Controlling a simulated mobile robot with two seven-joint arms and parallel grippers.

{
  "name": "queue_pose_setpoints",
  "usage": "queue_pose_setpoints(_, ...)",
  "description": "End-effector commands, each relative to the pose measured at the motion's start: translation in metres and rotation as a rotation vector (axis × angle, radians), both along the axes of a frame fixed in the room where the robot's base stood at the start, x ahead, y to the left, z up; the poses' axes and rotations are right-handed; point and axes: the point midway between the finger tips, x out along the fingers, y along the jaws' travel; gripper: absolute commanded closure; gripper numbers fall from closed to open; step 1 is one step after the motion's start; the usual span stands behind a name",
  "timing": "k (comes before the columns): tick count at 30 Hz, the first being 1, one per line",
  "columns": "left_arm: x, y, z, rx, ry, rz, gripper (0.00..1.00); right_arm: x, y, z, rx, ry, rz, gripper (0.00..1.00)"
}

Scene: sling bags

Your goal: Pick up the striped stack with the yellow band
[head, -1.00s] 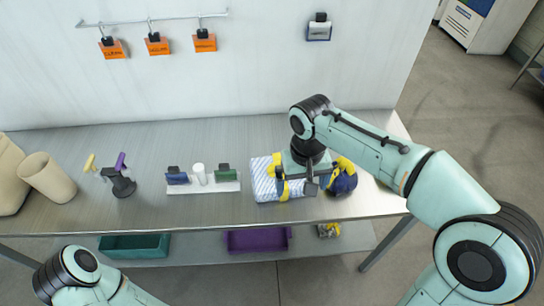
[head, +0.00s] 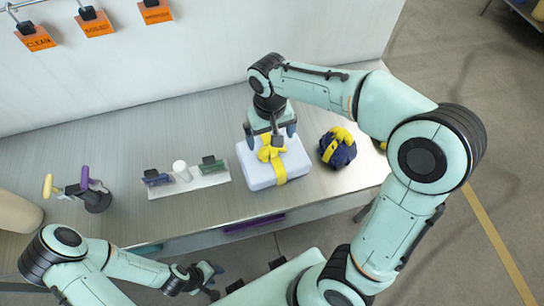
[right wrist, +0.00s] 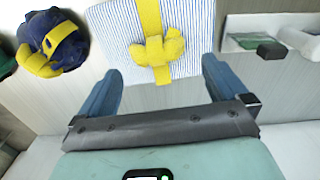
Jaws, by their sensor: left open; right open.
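The striped stack (head: 254,174), white with thin blue stripes in the close view, lies flat on the metal table. A yellow band with a knot (head: 271,151) goes round it. It also shows at the top of the right wrist view (right wrist: 193,25), with the knot between my finger lines. My right gripper (head: 270,134) is open and empty at the stack's back part, over the knot. In the right wrist view its blue fingers (right wrist: 160,68) point at the stack; I cannot tell whether they touch it. My left gripper (head: 206,281) is open and empty, low at the front of the table.
A dark blue bundle with a yellow band (head: 338,148) sits just right of the stack. A white tray (head: 200,183) with small blocks and a white cylinder stands to the left. A dark holder (head: 96,200) with yellow and purple handles stands farther left.

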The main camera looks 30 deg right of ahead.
Motion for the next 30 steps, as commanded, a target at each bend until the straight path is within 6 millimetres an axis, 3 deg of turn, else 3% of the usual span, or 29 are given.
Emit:
queue_pose_setpoints(7, -0.001, 0.0, -0.001, 0.0, 0.0, 0.0, 0.57, -0.001, -0.002, -0.019, -0.001, 0.002, 0.0, 0.0)
queue_pose_setpoints(15, -0.003, 0.0, -0.004, 0.0, 0.002, 0.0, 0.57, -0.003, -0.005, -0.057, -0.001, 0.002, 0.001, 0.0)
queue_pose_setpoints(24, -0.003, 0.0, -0.004, 0.0, 0.002, 0.0, 0.57, -0.003, -0.005, -0.061, 0.0, -0.001, 0.0, 0.0)
queue_pose_setpoints(30, -0.003, 0.0, -0.004, 0.0, 0.002, 0.0, 0.57, -0.003, -0.005, -0.061, 0.0, -0.001, 0.0, 0.65)
